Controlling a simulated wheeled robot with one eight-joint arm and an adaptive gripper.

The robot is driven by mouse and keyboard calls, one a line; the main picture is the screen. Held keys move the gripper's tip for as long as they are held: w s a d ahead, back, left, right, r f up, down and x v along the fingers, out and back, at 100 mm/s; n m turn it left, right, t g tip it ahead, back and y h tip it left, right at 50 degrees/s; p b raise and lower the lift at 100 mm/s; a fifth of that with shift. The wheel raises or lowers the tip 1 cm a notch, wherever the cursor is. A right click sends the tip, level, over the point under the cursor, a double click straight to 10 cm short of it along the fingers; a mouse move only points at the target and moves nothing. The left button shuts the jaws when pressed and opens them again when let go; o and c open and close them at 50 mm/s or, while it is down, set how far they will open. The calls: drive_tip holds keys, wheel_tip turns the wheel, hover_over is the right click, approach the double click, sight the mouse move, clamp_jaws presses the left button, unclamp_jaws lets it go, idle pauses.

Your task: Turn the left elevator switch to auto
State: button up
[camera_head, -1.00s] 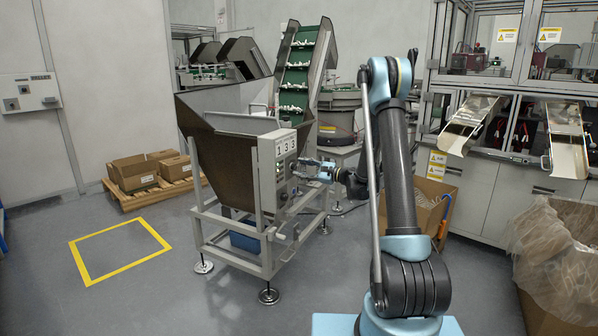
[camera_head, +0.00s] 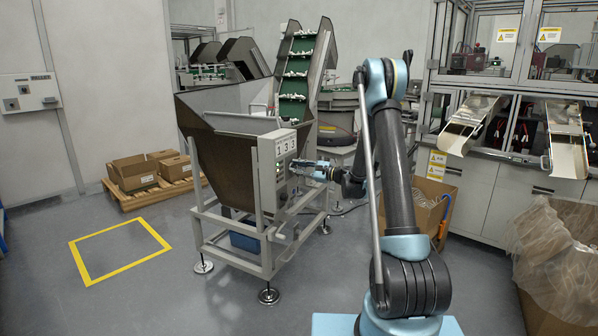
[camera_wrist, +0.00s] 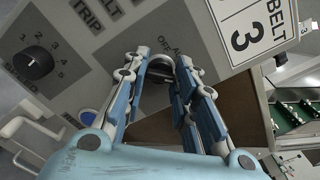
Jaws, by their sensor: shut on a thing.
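The elevator's grey control panel (camera_head: 284,148) is on the side of the hopper, in the middle of the head view. In the wrist view the panel (camera_wrist: 105,50) fills the upper left, with a black switch (camera_wrist: 158,72) below partly covered "OFF" and "AU" lettering. My gripper (camera_wrist: 160,68) is shut on this switch, its two blue fingers on either side of it. The fingers hide part of the switch, so its exact pointing is unclear. In the head view my gripper (camera_head: 296,165) reaches the panel from the right.
A black numbered knob (camera_wrist: 34,62) sits left of the gripped switch, near a white handle (camera_wrist: 30,130). The brown hopper (camera_head: 225,165) stands in a grey frame. A green conveyor (camera_head: 296,75) rises behind it. Floor at the yellow square (camera_head: 120,250) is clear.

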drive_tip(key=n, duration=0.8)
drive_tip(key=shift+s+a+f+n, duration=0.15)
drive_tip(key=shift+a+n, duration=0.1)
drive_tip(key=shift+n, duration=0.15)
idle(0.4)
drive_tip(key=o, duration=1.1)
drive_tip(key=shift+c, duration=0.2)
drive_tip(key=shift+d, duration=0.1)
drive_tip(key=v, duration=1.1)
drive_tip(key=shift+d, duration=0.45)
